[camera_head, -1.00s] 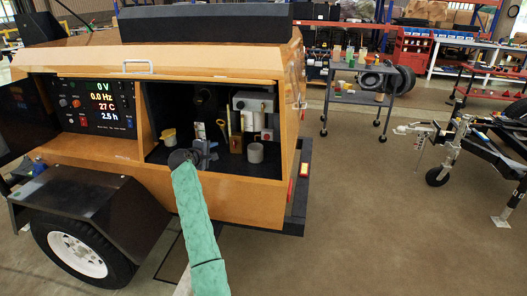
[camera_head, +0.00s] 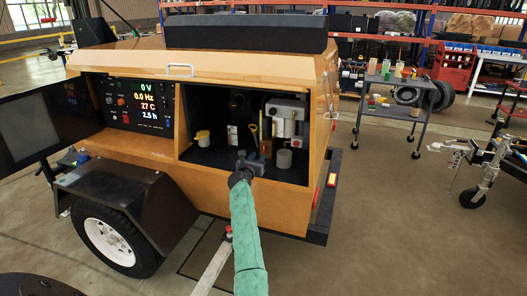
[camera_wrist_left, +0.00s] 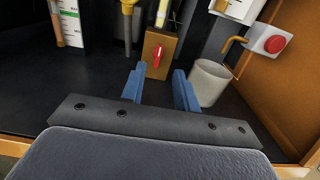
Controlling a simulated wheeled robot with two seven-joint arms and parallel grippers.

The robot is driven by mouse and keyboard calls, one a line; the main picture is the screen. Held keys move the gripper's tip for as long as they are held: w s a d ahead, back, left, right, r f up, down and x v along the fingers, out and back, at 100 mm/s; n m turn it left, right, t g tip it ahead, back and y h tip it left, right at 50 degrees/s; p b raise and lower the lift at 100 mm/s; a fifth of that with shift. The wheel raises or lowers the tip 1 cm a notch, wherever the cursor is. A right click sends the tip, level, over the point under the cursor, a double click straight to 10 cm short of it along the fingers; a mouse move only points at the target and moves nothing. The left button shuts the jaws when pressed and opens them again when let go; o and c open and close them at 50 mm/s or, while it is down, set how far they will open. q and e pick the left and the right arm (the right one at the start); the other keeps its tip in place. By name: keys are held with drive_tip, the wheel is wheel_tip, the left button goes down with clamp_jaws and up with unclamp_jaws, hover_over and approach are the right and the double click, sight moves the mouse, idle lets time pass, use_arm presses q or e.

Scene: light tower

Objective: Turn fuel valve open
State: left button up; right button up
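The fuel valve looks to be the small red lever (camera_wrist_left: 157,56) on a brown block (camera_wrist_left: 160,44) in the left wrist view. The lever stands roughly upright, slightly tilted. In the head view the block (camera_head: 266,149) is small and the lever cannot be made out clearly. My left gripper (camera_head: 252,163) is at the front opening of the generator's compartment. In the left wrist view its two blue fingers (camera_wrist_left: 159,84) are apart, with nothing between them. The block lies ahead of the gap, not touched. My right gripper is not in view.
A grey cup (camera_wrist_left: 210,82) stands right of the fingers, close to the right one. A red button box (camera_wrist_left: 270,40) is on the right wall. A yellow-handled dipstick (camera_wrist_left: 128,22) is left of the block. The orange generator trailer (camera_head: 215,190) has a lit control panel (camera_head: 140,105).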

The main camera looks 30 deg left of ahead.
sight(264, 148)
use_arm(q)
drive_tip(key=x, duration=0.7)
drive_tip(key=shift+w+a, duration=0.1)
drive_tip(key=shift+w, duration=0.15)
clamp_jaws()
